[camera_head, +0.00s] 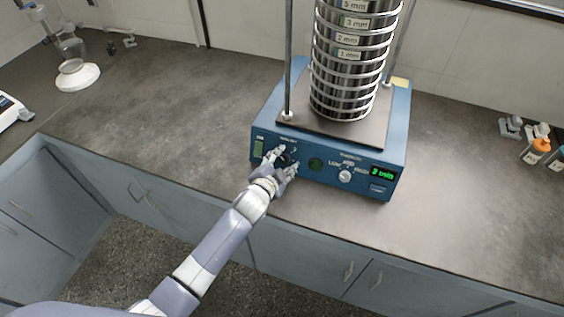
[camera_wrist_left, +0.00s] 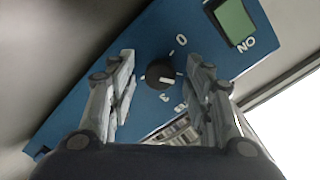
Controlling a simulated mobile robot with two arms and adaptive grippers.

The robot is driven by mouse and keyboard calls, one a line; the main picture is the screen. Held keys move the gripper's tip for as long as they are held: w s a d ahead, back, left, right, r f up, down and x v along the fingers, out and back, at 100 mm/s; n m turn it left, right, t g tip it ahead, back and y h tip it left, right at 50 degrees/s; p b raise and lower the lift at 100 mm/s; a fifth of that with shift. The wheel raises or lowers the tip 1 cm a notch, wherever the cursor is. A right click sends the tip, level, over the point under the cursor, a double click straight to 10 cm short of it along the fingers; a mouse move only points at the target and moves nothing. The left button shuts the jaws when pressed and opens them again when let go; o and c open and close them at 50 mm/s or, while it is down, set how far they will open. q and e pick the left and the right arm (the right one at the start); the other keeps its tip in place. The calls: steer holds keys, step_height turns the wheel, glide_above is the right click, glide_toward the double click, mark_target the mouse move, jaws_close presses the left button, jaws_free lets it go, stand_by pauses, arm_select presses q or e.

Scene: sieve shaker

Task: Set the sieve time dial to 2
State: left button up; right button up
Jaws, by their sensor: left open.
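The blue sieve shaker (camera_head: 331,184) stands on the counter, with a stack of steel sieves (camera_head: 347,60) on its top plate. My left gripper (camera_head: 283,160) is at the left part of its front panel, in front of the time dial. In the left wrist view the black time dial (camera_wrist_left: 160,74) sits between the two open fingers of the gripper (camera_wrist_left: 163,85), with a gap on both sides. A 0 shows above the dial; other marks are partly hidden or blurred. A green display (camera_head: 383,173) at the panel's right appears to read "2 min". My right gripper is not in view.
A green switch (camera_wrist_left: 235,21) is close to the dial.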

arm_select(q)
steer(key=v, duration=1.2)
steer(key=shift+s, duration=0.15)
stand_by(0.3)
